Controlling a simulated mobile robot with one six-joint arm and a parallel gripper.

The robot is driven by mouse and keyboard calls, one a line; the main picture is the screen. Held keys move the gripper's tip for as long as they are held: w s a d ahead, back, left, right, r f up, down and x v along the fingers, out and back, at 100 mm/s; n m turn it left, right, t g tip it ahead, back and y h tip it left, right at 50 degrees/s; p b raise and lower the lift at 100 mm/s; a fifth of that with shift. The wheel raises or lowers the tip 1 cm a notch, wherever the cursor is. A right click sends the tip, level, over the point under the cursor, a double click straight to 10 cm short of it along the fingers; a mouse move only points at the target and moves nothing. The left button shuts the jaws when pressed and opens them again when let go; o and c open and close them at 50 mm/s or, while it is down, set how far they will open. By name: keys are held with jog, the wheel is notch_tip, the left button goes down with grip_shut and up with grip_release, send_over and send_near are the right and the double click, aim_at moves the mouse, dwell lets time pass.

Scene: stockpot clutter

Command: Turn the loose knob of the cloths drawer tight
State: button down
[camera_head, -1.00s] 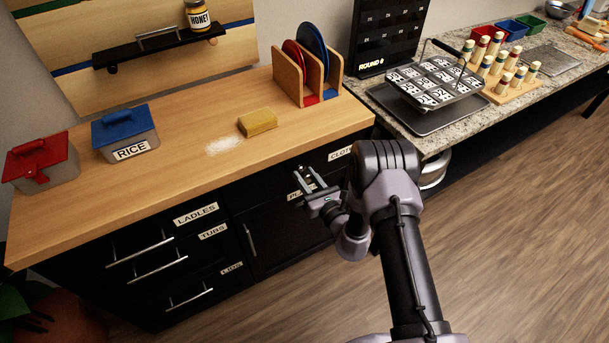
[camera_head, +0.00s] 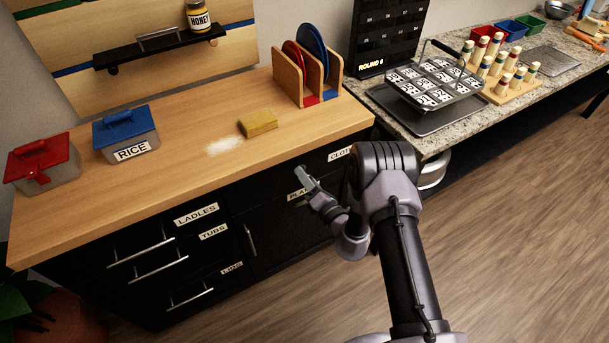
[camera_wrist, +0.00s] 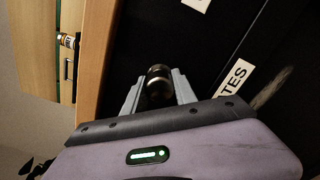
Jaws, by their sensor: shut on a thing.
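The cloths drawer (camera_head: 318,160) is a black front at the top right of the cabinet, with a label (camera_head: 340,154) partly hidden by my arm. My gripper (camera_head: 302,174) is at this drawer front. In the wrist view the round, dark metallic knob (camera_wrist: 158,82) sits between the two grey fingers of my gripper (camera_wrist: 158,90), which are shut on it. The wrist appears rolled relative to the drawer. The knob is hidden behind my gripper in the head view. I cannot tell how tightly the knob sits.
The wooden counter (camera_head: 85,215) overhangs above the drawer, close to my gripper. A yellow sponge (camera_head: 258,123) lies on it beside white powder (camera_head: 224,145). The plates door (camera_head: 280,225) is below. Open floor lies to the right.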

jog(key=m, duration=0.4)
jog(key=shift+m, duration=0.3)
jog(key=shift+m+p, duration=0.3)
jog(key=shift+m, duration=0.5)
jog(key=m, duration=0.3)
jog(key=m, duration=0.4)
jog(key=shift+m, duration=0.3)
jog(key=c, duration=0.9)
grip_release()
